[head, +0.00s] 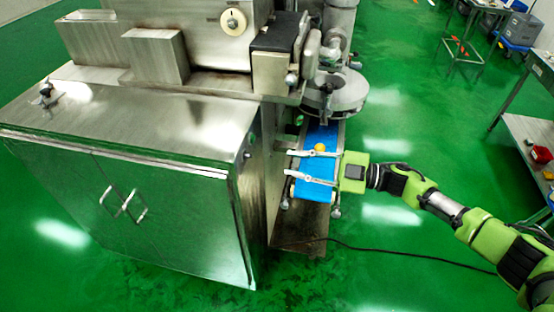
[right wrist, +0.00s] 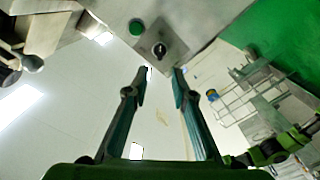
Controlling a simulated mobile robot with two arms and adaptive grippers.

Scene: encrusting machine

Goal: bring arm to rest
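My right arm (head: 443,207) comes in from the right in the head view and reaches toward the encrusting machine (head: 190,115). Its gripper (head: 289,164) is over the blue conveyor belt (head: 314,188), with its two fingers apart and nothing between them. In the right wrist view the fingers (right wrist: 160,75) are also spread and empty, with a panel (right wrist: 158,47) carrying a green button and a black knob beyond them. My left gripper is not in view.
The steel cabinet (head: 125,170) fills the left side. A round steel disc part (head: 335,95) overhangs the belt's far end. A dark cable (head: 410,255) crosses the green floor. Tables (head: 530,130) stand at the right. The floor between belt and tables is open.

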